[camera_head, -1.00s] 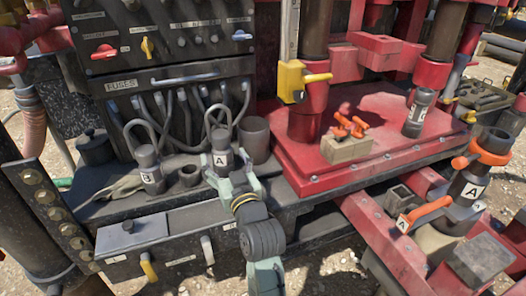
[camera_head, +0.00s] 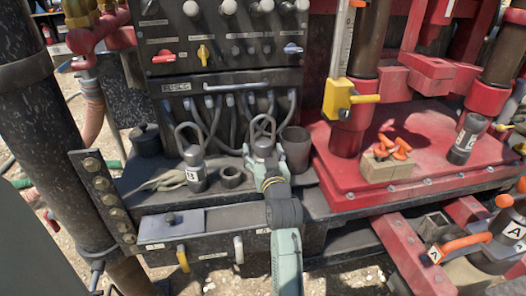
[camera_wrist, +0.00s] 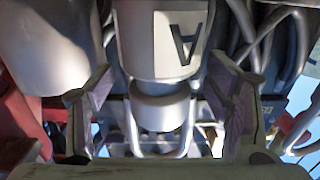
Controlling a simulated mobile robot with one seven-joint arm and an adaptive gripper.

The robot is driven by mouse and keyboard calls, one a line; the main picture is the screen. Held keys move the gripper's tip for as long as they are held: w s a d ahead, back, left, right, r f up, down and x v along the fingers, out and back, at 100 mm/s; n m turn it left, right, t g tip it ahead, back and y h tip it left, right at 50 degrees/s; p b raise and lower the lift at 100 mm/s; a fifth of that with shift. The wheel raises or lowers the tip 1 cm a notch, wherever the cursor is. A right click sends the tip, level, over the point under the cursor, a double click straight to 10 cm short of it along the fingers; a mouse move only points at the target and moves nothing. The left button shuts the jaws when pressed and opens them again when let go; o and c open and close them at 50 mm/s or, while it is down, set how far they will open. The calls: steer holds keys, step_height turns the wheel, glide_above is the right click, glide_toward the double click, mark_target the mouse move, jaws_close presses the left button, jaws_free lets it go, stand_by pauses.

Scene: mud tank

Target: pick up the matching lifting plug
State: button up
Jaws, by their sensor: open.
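The plug marked A (camera_head: 263,149) has a grey body and a wire loop on top. It stands upright on the dark ledge and is partly hidden by my gripper in the head view. My gripper (camera_head: 266,166) is at the plug's front, with the arm reaching up from below. In the wrist view, my gripper (camera_wrist: 160,112) is open, with one finger on each side of the plug (camera_wrist: 150,45), whose white A label faces the camera. A gap shows on both sides. The plug marked B (camera_head: 195,172), also with a wire loop, stands to the left.
An empty dark cup (camera_head: 295,150) stands close right of plug A, and a low ring (camera_head: 231,178) lies between the plugs. A cable panel (camera_head: 225,80) rises behind. On the red deck (camera_head: 350,194) are a block with orange parts (camera_head: 392,165) and a dark cylinder (camera_head: 466,140).

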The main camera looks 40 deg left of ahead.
steer(key=shift+w+a, duration=0.1)
steer(key=shift+a, duration=0.05)
jaws_close()
steer(key=shift+r, duration=0.2)
stand_by(1.0)
